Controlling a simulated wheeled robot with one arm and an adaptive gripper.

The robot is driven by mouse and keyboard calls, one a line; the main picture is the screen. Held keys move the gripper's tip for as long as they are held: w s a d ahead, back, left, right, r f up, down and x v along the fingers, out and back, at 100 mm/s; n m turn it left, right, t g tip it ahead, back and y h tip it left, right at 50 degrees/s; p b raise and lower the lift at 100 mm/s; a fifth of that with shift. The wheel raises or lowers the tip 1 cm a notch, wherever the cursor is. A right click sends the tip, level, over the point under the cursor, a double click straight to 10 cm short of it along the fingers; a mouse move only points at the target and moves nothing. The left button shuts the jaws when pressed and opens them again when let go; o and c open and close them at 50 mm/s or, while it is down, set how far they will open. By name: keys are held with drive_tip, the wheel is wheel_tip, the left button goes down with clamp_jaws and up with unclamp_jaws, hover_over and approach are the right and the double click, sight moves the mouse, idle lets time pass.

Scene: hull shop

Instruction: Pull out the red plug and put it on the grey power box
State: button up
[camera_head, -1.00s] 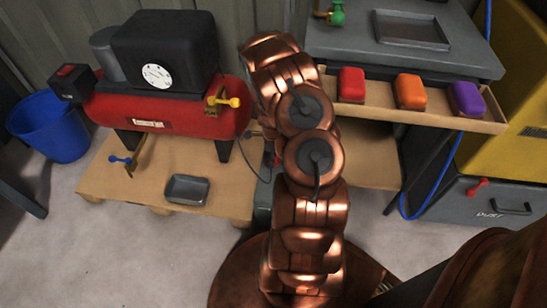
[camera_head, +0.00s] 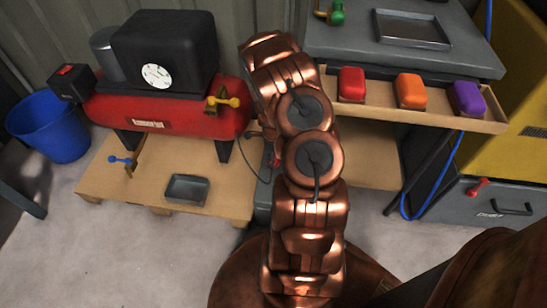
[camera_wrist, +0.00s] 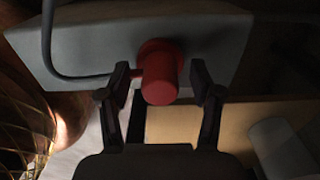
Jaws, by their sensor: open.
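In the wrist view the red plug (camera_wrist: 160,78) sits against the face of the grey power box (camera_wrist: 95,42), beside a dark cable. My gripper (camera_wrist: 160,82) is open, with one finger on each side of the plug; I cannot tell whether either finger touches it. In the head view my arm hides the gripper and most of the box. A small red part, likely the plug (camera_head: 277,160), shows at the arm's left edge, and a grey side of the box (camera_head: 263,200) shows lower down.
A red compressor (camera_head: 165,112) stands on a wooden pallet (camera_head: 225,190) with a small grey tray (camera_head: 187,189). A blue bucket (camera_head: 48,125) is at the left. A wooden drawer (camera_head: 440,115) at the right holds red, orange and purple blocks. The bare floor in front is clear.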

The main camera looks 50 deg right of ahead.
idle(0.3)
clamp_jaws()
idle(0.4)
drive_tip(key=shift+r, duration=0.1)
drive_tip(key=shift+r+p, duration=0.85)
drive_tip(key=shift+r, duration=2.05)
